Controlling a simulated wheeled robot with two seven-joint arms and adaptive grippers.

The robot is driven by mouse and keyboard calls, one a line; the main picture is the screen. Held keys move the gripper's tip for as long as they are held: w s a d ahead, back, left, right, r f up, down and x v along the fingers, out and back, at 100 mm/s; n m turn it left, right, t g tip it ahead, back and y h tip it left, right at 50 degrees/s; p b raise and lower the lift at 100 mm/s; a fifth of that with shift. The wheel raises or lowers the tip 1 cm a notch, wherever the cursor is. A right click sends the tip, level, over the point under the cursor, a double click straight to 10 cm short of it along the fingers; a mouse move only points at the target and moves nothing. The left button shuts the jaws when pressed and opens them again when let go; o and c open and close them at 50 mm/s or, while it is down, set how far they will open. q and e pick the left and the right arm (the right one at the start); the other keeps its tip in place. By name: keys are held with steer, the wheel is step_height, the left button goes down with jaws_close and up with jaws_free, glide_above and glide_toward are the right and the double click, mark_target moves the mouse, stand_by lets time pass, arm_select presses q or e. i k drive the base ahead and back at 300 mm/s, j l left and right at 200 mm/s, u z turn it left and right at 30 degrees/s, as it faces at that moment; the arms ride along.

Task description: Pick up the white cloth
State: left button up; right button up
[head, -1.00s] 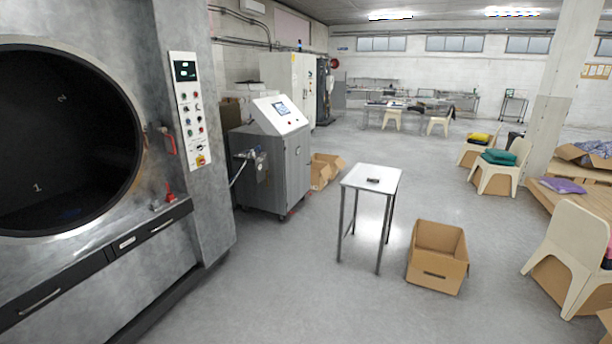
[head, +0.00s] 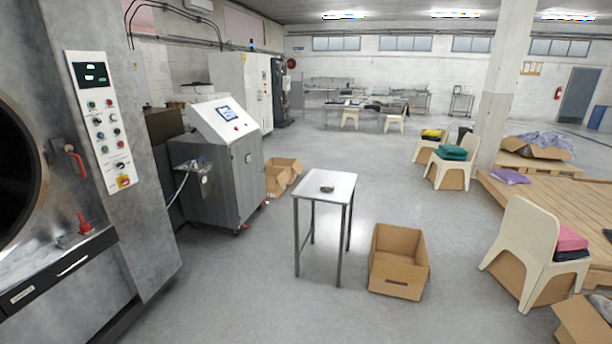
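Folded cloths lie on the cream chairs: a green one (head: 451,153) and a yellow one (head: 432,133) further back, and a pink one (head: 570,237) on the near right chair. A purple cloth (head: 510,176) lies on the wooden platform. A greyish-lilac heap of cloth (head: 541,142) lies in and around a cardboard box at the right. Neither of my grippers shows in the head view.
The big washer (head: 60,270) and a control cabinet (head: 215,165) line the left. The wooden platform (head: 560,205) and chairs fill the right. Grey floor is free between.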

mark_target(328, 186)
steer(key=i+l+z, duration=0.15)
steer(key=i, duration=0.25)
steer(key=i+l+z, duration=0.2)
steer(key=i, duration=0.2)
steer(key=i+u, duration=0.25)
steer(key=i, duration=0.55)
steer(key=i+j, duration=0.1)
steer(key=i, duration=0.35)
steer(key=i+j+z, duration=0.1)
steer(key=i, duration=0.3)
steer(key=i+j+z, duration=0.3)
steer(key=i+z, duration=0.15)
steer(key=i, duration=0.15)
steer(key=i+j+z, duration=0.5)
steer(key=i+j, duration=0.05)
